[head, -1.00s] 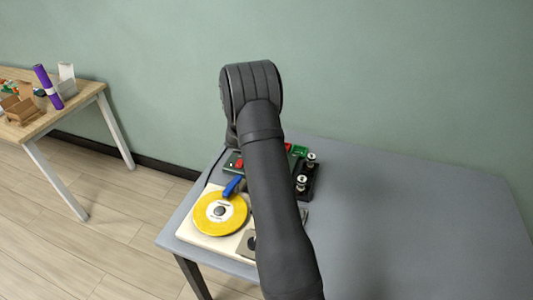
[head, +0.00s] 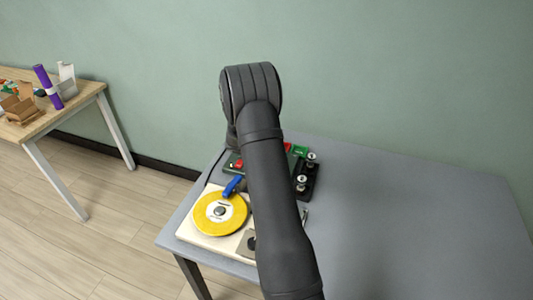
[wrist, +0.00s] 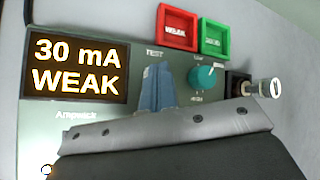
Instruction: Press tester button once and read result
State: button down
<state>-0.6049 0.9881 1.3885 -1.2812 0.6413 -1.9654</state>
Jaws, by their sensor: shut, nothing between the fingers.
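The tester (wrist: 120,70) fills the wrist view, a grey-green panel. Its display (wrist: 75,68) is lit and reads "30 mA WEAK". The label "TEST" stands right of the display. My gripper (wrist: 157,72) is shut, its blue-grey fingertips together just below that label. The test button is hidden behind them, and I cannot tell whether they touch it. A red tray (wrist: 177,27) marked "WEAK" and a green tray (wrist: 212,39) stand behind the panel.
A teal knob (wrist: 205,77) and a metal-ended cylinder (wrist: 265,88) sit right of the fingers. A yellow disc (head: 215,212) lies on a pale board, with a blue piece (head: 233,186) beside it. The grey table (head: 430,220) is clear to the right. A wooden table stands left.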

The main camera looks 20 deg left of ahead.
jog(key=shift+r, duration=0.8)
jog(key=shift+r, duration=2.55)
jog(key=shift+f, duration=0.1)
notch_tip(320, 180, up, 4)
jog(key=shift+f, duration=0.1)
